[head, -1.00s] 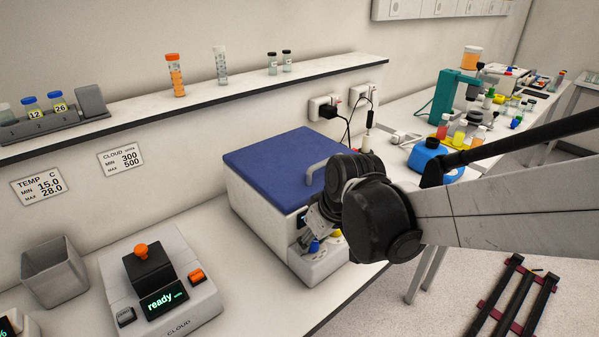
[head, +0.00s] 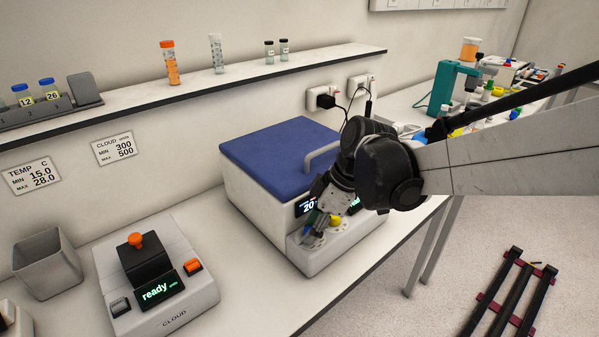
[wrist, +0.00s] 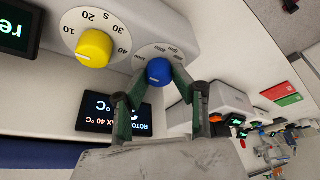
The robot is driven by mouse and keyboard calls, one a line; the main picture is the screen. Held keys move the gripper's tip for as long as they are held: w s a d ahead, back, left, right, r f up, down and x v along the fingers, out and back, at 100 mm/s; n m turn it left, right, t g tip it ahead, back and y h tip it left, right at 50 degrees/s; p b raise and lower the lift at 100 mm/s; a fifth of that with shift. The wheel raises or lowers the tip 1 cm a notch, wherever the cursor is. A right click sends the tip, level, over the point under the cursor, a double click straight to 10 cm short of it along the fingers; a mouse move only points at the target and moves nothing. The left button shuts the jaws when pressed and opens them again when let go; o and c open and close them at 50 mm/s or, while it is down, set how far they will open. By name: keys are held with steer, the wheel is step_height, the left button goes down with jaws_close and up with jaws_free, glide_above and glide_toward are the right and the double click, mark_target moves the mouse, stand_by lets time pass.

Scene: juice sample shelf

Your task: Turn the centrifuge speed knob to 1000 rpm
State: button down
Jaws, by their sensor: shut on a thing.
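The centrifuge (head: 265,225) is a white box with a blue lid, its front panel at the right. In the wrist view the blue knob (wrist: 159,71) sits in a white dial ring marked in thousands, so it is the speed knob. My gripper (wrist: 158,86) has its two green fingers on either side of this knob, shut on it. The knob's pointer is too small to read. The yellow knob (wrist: 94,48) beside it has a ring marked 10 to 40 s. In the head view my gripper (head: 315,233) is at the panel and largely hides the blue knob.
A dark centrifuge display (wrist: 113,113) shows temperature text, partly hidden by a finger. Another display (wrist: 16,28) is cut off at the edge. The cloud meter (head: 157,280) reads "ready" to the left. A grey bin (head: 50,262) stands by the wall. Bench space lies between meter and centrifuge.

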steer(key=shift+n, duration=0.3)
stand_by(0.4)
steer(key=c, duration=1.4)
jaws_free()
steer(key=shift+c, duration=0.2)
steer(key=v, duration=1.2)
steer(key=shift+w, duration=0.1)
